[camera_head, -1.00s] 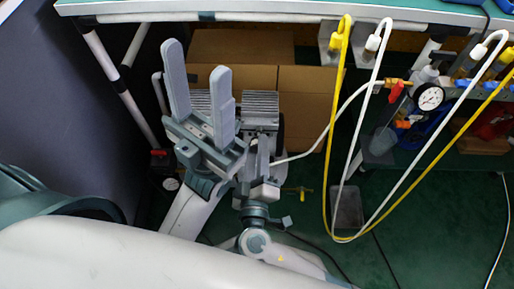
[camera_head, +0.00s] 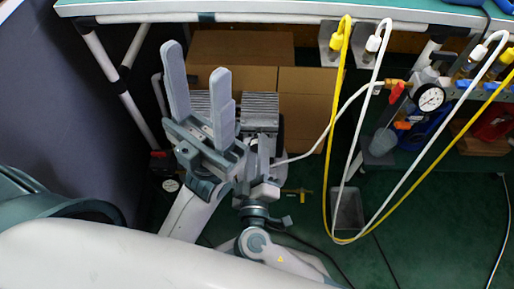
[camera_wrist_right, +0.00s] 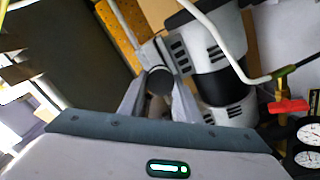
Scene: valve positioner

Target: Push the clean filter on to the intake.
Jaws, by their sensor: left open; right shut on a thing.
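My left gripper (camera_head: 210,95) stands upright in the head view, open and empty, its two long grey fingers apart. My right gripper (camera_head: 258,155) is just right of it, low in front of the grey ribbed compressor (camera_head: 261,108). In the right wrist view my right gripper (camera_wrist_right: 158,100) is shut on a dark round piece, seemingly the clean filter (camera_wrist_right: 160,80), seen end-on between the fingertips. The piece lies close beside the compressor's white and black body (camera_wrist_right: 212,60). The intake is not clearly visible, and I cannot tell whether the filter touches it.
Cardboard boxes (camera_head: 235,62) stand behind the compressor. A white hose (camera_head: 312,150) runs from it to the right. Yellow (camera_head: 327,170) and white hoses hang from the bench (camera_head: 270,12). A pressure gauge (camera_head: 430,97) and red-handled valve are at right. A grey tray (camera_head: 348,210) lies on the green floor.

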